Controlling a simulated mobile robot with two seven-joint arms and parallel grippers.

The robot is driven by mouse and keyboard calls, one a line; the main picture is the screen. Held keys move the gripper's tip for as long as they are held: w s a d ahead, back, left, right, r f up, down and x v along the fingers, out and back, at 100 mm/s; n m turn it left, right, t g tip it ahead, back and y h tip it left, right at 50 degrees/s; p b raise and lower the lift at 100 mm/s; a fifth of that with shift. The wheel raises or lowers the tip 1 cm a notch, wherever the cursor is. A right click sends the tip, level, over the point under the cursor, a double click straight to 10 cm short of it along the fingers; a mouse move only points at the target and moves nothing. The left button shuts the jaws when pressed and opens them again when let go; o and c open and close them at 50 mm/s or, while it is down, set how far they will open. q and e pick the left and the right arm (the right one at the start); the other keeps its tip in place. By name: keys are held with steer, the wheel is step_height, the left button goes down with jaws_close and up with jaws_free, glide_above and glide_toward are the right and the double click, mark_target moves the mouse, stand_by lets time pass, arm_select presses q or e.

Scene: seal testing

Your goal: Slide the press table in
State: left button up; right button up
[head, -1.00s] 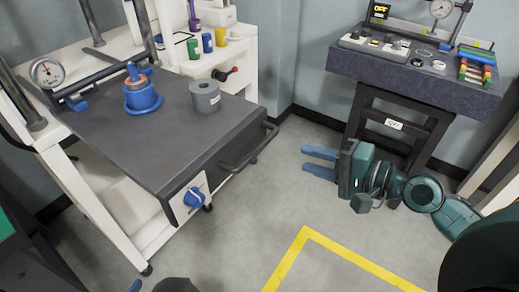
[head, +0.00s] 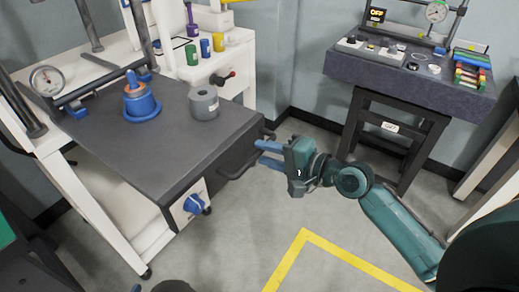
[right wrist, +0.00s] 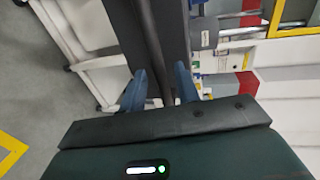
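The press table (head: 175,150) is a dark grey slab that juts out from the white press frame on the left of the head view. A dark bar handle (head: 240,166) is on its front edge; it also shows in the right wrist view (right wrist: 149,45). My right gripper (head: 262,153) is at the handle's right end with its blue fingers apart. In the right wrist view the open fingers (right wrist: 160,88) lie on either side of the handle bar. I cannot tell whether they touch it. My left gripper is not clearly seen.
A blue fixture (head: 142,102) and a grey cylinder (head: 204,102) stand on the table. A gauge (head: 46,79) is at its left and a blue knob (head: 194,204) below its front. A granite-topped bench (head: 400,80) stands at the back right. The floor between is clear.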

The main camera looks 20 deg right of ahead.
steer(key=shift+x, duration=1.25)
steer(key=shift+c, duration=0.5)
jaws_close()
